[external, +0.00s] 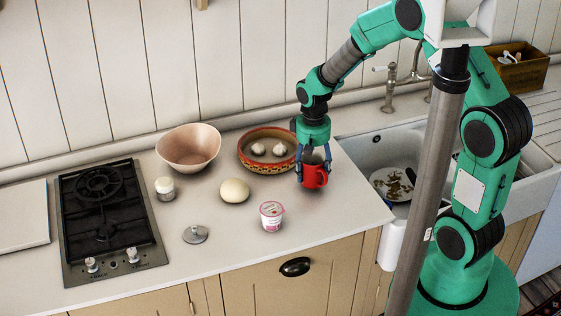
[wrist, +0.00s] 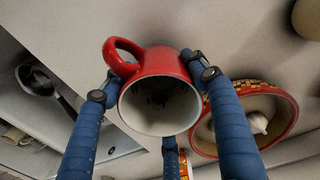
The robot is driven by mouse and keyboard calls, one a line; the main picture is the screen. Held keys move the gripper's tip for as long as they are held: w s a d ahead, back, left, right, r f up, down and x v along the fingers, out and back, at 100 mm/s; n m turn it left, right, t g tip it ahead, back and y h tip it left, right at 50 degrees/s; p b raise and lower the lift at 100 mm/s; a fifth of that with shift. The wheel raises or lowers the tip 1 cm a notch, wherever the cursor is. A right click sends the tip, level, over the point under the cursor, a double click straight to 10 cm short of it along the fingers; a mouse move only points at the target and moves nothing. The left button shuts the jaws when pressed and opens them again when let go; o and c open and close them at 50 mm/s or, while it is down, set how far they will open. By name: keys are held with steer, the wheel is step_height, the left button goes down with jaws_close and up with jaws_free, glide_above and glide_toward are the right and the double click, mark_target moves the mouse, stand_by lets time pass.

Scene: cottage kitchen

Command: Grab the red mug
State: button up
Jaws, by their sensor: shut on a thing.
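The red mug (external: 315,173) stands on the counter near its right end, beside the sink. In the wrist view the red mug (wrist: 162,62) shows its white inside facing the camera, with its handle at the upper left. My gripper (external: 312,170) points down over the mug. Its blue fingers are shut on the mug's sides, around the rim; the wrist view shows my gripper (wrist: 155,85) with fingers left and right of it. Whether the mug is clear of the counter, I cannot tell.
A patterned bowl (external: 268,168) with garlic stands just left of the mug. The sink (external: 365,160) lies to the right.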

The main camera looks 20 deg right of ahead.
steer(key=shift+w+r, duration=0.1)
steer(key=shift+r, duration=0.75)
steer(key=s+d, duration=0.1)
steer(key=s, duration=0.4)
steer(key=s+d+r+p, duration=0.1)
steer(key=s, duration=0.4)
steer(key=s+d, duration=0.1)
steer(key=s, duration=0.4)
steer(key=shift+s+d+r, duration=0.2)
steer(key=shift+s+d, duration=0.1)
steer(key=shift+s, duration=0.1)
